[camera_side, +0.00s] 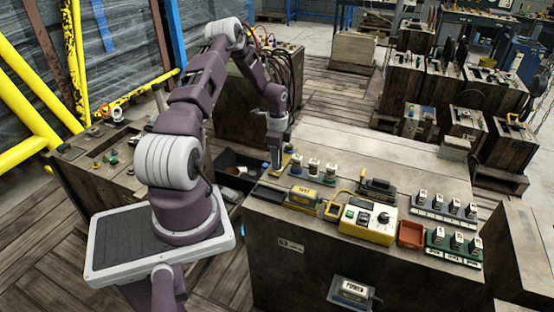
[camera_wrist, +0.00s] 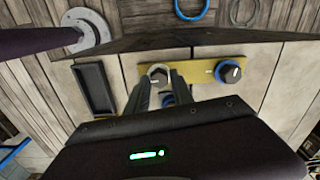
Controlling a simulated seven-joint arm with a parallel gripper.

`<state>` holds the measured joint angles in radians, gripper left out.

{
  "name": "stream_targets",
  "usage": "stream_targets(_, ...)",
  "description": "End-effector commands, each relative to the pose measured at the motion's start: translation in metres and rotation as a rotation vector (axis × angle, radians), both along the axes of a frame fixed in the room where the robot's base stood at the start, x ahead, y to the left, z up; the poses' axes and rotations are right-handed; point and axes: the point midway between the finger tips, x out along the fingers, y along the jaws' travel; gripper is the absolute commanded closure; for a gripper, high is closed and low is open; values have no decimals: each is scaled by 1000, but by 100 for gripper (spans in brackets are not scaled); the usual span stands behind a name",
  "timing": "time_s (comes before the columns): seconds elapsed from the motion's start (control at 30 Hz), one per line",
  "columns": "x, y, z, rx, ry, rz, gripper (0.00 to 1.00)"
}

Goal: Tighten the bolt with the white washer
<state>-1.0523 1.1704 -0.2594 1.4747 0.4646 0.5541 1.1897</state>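A bolt with a pale grey-white washer (camera_wrist: 160,70) stands on a yellow plate (camera_wrist: 197,68) in the wrist view, partly hidden by my fingers. A second bolt with a blue washer (camera_wrist: 228,72) is at the plate's right. Another blue part (camera_wrist: 168,99) shows between my fingers, mostly hidden. My gripper (camera_wrist: 161,80) points at the pale-washer bolt with its fingers apart, one at each side of it; I cannot tell whether they touch it. In the side view my gripper (camera_side: 276,148) hangs low at the bench's far left corner, by the yellow plate (camera_side: 284,163).
A black tray (camera_wrist: 95,88) lies left of the plate. On the bench are several labelled parts (camera_side: 313,166), a yellow control box (camera_side: 368,221), a red tray (camera_side: 411,234) and rows of switches (camera_side: 445,207). A dark bin (camera_side: 228,176) adjoins the bench. The bench's far side is clear.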

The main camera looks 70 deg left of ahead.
Motion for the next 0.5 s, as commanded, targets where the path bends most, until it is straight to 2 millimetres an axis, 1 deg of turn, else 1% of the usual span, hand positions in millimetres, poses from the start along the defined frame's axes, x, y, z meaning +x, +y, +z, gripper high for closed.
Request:
stream_targets(0.03, 1, 1, 1, 1, -2, 0, 61)
stream_targets(0.07, 1, 0, 0, 2, -1, 0, 55)
stream_targets(0.1, 0, 0, 0, 1, -1, 0, 53)
stream_targets(0.37, 0, 0, 0, -2, 1, 0, 53)
stream_targets(0.43, 0, 0, 6, 0, 0, 0, 53)
stream_targets(0.5, 0, 0, 19, 1, -1, -1, 53)
